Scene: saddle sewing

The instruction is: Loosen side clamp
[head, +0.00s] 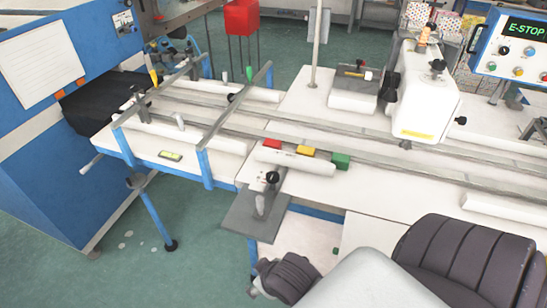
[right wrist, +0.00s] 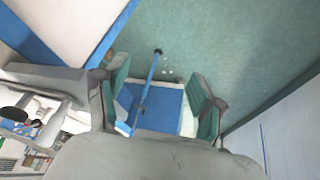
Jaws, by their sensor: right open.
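The side clamp appears to be the grey plate (head: 255,210) with a black knob (head: 272,178) at the front edge of the white bench, in the head view. My right gripper (right wrist: 160,92) shows in the right wrist view, open and empty. Its two green-padded fingers are spread above the green floor, with a blue table leg (right wrist: 150,80) seen between them. My left gripper is in neither view.
Long metal rails (head: 380,142) run along the bench. A white sewing head (head: 420,95) stands at right, a blue machine (head: 45,150) at left. Floor in front is clear.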

